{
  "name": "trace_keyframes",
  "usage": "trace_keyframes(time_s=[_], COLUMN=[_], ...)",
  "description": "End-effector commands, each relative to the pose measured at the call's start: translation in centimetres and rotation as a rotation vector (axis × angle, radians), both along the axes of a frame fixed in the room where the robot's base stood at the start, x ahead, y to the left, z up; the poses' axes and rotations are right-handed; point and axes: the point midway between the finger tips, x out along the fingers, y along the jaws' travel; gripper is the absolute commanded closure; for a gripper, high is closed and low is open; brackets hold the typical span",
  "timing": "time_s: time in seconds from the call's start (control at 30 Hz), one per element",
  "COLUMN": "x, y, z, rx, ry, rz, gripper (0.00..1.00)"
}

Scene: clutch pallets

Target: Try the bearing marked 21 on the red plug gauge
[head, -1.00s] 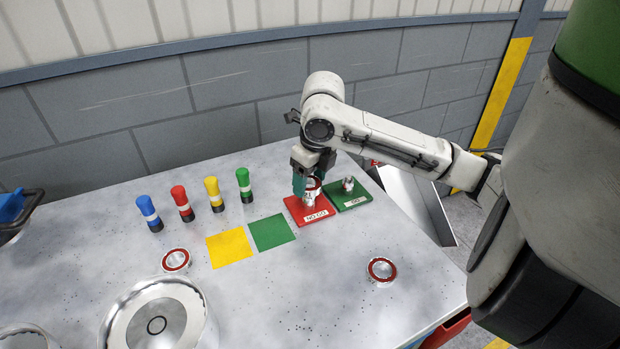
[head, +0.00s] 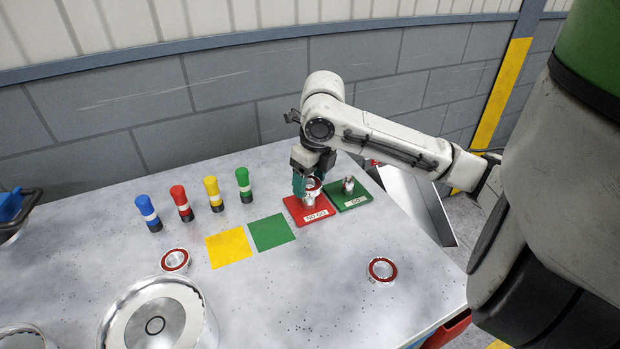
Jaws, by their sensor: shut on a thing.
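My gripper (head: 306,183) is over the red plug gauge, its dark green finger pointing down. It is shut on a small silver bearing with a red ring (head: 315,184), held at the top of the silver plug. The plug stands on the red plate marked NO GO (head: 318,216). The plug shows below the bearing, so the bearing is not down at the plate. I cannot tell whether it touches or surrounds the plug's tip. The number on the bearing is not readable. The green plug gauge marked GO (head: 356,201) stands just to the right, its plug bare.
Yellow (head: 229,247) and green (head: 272,232) squares lie left of the gauges. Blue, red, yellow and green markers (head: 244,184) stand behind them. Two other red-ringed bearings lie at left (head: 175,260) and right (head: 382,270). A large silver part (head: 157,325) is at the front.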

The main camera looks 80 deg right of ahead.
Motion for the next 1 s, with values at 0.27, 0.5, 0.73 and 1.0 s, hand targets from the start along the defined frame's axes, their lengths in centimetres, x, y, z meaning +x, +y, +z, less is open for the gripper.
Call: trace_keyframes(time_s=[0.27, 0.5, 0.73, 1.0], x=[0.01, 0.01, 0.01, 0.00], y=[-0.02, -0.02, -0.02, -0.01], z=[-0.30, -0.62, -0.65, -0.66], rx=[0.000, -0.001, -0.001, 0.000], ry=[-0.001, 0.000, 0.000, -0.001], rz=[0.000, 0.000, 0.000, 0.000], gripper=[0.76, 0.76, 0.76, 0.32])
